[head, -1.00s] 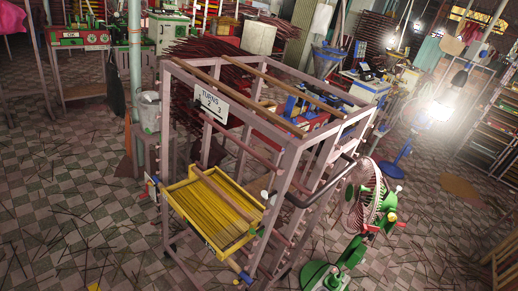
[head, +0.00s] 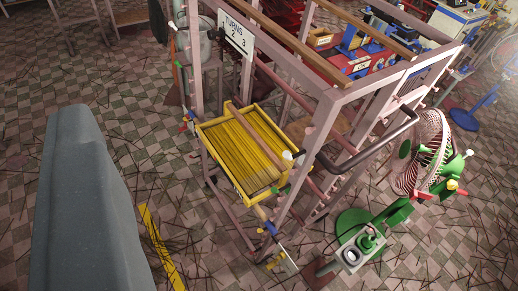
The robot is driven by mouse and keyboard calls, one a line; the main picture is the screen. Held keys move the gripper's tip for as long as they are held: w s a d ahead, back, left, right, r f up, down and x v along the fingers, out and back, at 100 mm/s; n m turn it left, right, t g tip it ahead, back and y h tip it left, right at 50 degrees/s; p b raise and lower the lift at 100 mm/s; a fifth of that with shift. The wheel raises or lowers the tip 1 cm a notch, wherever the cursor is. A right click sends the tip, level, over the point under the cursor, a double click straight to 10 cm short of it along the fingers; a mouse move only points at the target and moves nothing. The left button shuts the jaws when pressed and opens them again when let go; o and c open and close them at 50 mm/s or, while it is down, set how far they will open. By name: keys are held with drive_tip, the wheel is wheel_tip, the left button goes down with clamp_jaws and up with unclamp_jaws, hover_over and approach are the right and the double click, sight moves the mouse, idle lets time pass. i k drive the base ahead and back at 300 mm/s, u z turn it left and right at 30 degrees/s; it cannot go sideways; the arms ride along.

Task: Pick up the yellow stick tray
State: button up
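The yellow stick tray (head: 205,131) sits in the front side of a pinkish metal frame rack (head: 330,110), near the middle of the head view. It is a shallow yellow box filled with thin yellow sticks, with a brown wooden bar lying across it. A large smooth grey shape (head: 85,210) at the lower left is probably part of my own arm. My gripper's fingers do not show, so its state and its distance from the tray cannot be seen.
A sign reading "TURNS" (head: 235,34) hangs on the rack. A green fan (head: 425,155) and a green-based device (head: 362,245) stand to the right. A dark curved handle (head: 370,155) juts from the rack. A yellow floor strip (head: 160,250) lies left of the rack. Checkered floor in front is mostly open, with scattered sticks.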

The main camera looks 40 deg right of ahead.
sight(248, 149)
drive_tip(key=z, duration=0.1)
drive_tip(key=i, duration=1)
drive_tip(key=u, duration=0.1)
